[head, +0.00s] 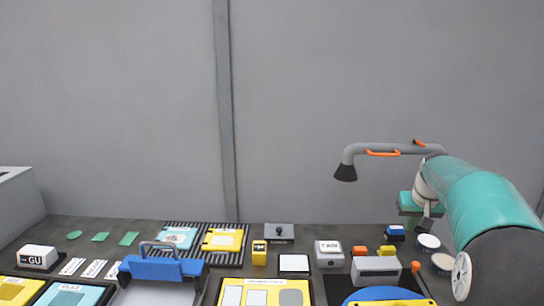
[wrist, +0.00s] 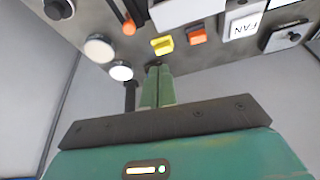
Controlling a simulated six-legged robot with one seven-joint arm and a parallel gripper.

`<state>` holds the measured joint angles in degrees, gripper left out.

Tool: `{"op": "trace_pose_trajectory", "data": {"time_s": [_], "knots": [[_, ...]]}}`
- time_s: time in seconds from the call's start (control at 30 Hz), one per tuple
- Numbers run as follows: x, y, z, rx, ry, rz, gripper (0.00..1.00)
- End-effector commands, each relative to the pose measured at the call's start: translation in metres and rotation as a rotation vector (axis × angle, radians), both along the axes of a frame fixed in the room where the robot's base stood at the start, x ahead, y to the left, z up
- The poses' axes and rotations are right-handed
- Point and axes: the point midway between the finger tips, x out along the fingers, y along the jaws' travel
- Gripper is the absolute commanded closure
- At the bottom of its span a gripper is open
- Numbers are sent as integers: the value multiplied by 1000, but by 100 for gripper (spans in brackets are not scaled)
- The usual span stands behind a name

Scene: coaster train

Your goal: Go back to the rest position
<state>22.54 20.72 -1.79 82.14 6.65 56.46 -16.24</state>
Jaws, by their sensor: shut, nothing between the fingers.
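My arm reaches in from the right side of the head view, its teal link slanting up and to the left. My gripper (wrist: 157,70) hangs down at the back right of the bench, partly hidden by the arm in the head view. In the wrist view its two green fingers are together with nothing between them. The fingertips are near two round white-topped pieces (wrist: 121,72), a yellow block (wrist: 163,45) and an orange block (wrist: 196,36). I cannot tell the exact height above the bench. No object is held.
A grey jointed pipe with a dark hood (head: 345,172) stands behind the arm.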

Motion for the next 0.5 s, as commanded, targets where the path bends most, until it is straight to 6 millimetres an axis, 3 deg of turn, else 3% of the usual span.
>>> {"op": "trace_pose_trajectory", "data": {"time_s": [0.03, 0.2, 0.5], "knots": [[-14, 22, 14, -2, -10, 12, 100], [-61, 79, 40, -6, -28, 42, 100], [-161, 165, 54, -8, -62, 96, 100]]}}
